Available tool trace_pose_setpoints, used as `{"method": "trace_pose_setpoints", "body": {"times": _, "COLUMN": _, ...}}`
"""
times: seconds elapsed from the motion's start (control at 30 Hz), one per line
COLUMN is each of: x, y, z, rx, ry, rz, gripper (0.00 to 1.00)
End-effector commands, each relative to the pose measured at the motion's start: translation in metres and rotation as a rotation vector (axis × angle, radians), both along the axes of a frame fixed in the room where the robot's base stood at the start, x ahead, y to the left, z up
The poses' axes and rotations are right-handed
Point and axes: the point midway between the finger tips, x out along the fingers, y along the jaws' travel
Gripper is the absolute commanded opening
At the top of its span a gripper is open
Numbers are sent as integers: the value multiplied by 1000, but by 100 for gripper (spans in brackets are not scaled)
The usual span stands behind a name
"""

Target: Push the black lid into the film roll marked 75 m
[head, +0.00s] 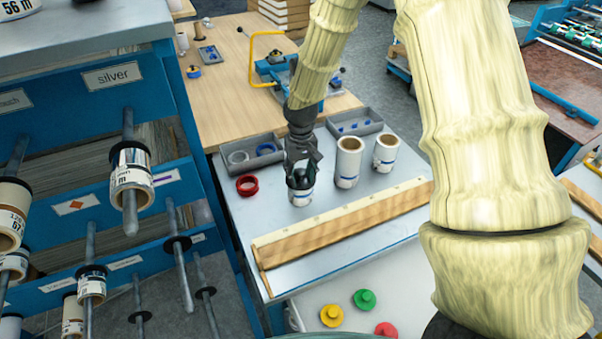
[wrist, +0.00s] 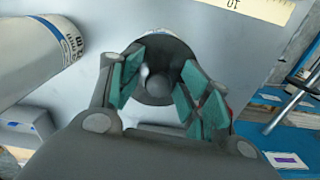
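The short white film roll (head: 300,197) stands upright on the grey worktop, below my gripper (head: 301,166). Its marking is not readable. The black lid (head: 300,182) is at the roll's top; how deep it sits is hidden by the fingers. In the wrist view the black lid (wrist: 165,88) is a dark disc with a grey knob, and the roll's white rim (wrist: 163,36) shows beyond it. My gripper's teal pads (wrist: 166,88) stand apart on either side of the knob, close over the lid. I cannot tell whether they touch the lid.
Two taller white rolls (head: 348,162) (head: 385,153) stand close on the right. A red ring (head: 247,186) lies on the left, and a grey tray (head: 252,154) is behind it. A wooden ruler strip (head: 340,222) lies in front. A blue rack (head: 110,190) with rods stands at left.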

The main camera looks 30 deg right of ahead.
Motion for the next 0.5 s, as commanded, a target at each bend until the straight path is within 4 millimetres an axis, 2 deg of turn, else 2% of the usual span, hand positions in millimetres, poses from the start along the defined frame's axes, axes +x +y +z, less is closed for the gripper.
{"method": "trace_pose_setpoints", "body": {"times": 0.27, "x": 0, "y": 0, "z": 1, "rx": 0, "ry": -1, "rz": 0, "gripper": 48}}
{"method": "trace_pose_setpoints", "body": {"times": 0.5, "x": 1, "y": 0, "z": 25, "rx": -1, "ry": -4, "rz": -1, "gripper": 48}}
